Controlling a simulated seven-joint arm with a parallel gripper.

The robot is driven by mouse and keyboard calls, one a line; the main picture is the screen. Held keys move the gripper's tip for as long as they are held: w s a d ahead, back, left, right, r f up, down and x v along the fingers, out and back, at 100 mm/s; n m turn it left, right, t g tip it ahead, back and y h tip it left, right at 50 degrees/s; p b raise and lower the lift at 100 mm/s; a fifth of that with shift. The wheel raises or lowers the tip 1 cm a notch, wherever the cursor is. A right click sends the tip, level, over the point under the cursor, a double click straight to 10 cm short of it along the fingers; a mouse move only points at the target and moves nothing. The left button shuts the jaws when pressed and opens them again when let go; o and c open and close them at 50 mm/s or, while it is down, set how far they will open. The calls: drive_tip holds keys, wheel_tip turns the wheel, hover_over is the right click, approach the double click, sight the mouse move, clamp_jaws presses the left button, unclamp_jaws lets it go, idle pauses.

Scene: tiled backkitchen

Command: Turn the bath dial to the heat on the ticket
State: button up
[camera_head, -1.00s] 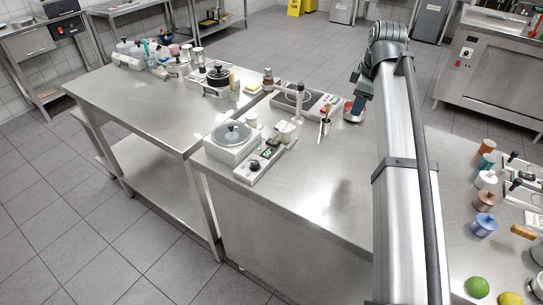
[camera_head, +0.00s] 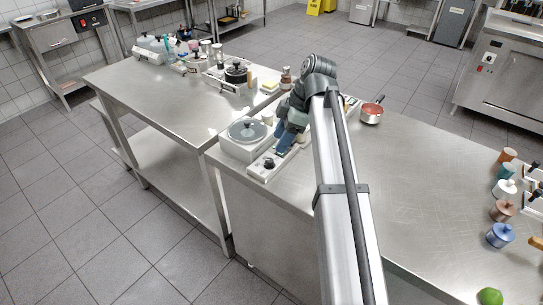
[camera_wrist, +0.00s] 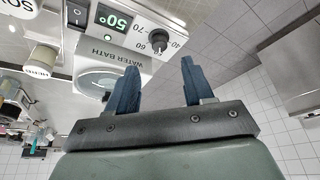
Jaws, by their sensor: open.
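The water bath (camera_head: 230,149) stands at the left end of the near steel counter, with a round grey lid on top. Its black dial (camera_head: 269,163) is on the front panel. In the wrist view the dial (camera_wrist: 158,40) lies just beyond my gripper (camera_wrist: 160,75), between the lines of its two blue fingers, apart from them. The fingers are open and empty. Marks 40, 60 and 70 show around the dial; its exact pointing is too small to tell. A green display (camera_wrist: 114,19) reads 50°. My gripper also shows in the head view (camera_head: 287,139). I cannot make out a ticket.
A pot (camera_head: 236,73) and several containers are on the left table. Several coloured jars line the right. The counter's front edge is close to the dial; its middle is clear.

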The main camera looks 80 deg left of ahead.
sight(270, 160)
drive_tip(key=x, duration=0.7)
drive_tip(key=shift+s+f, duration=0.15)
drive_tip(key=shift+f, duration=0.2)
clamp_jaws()
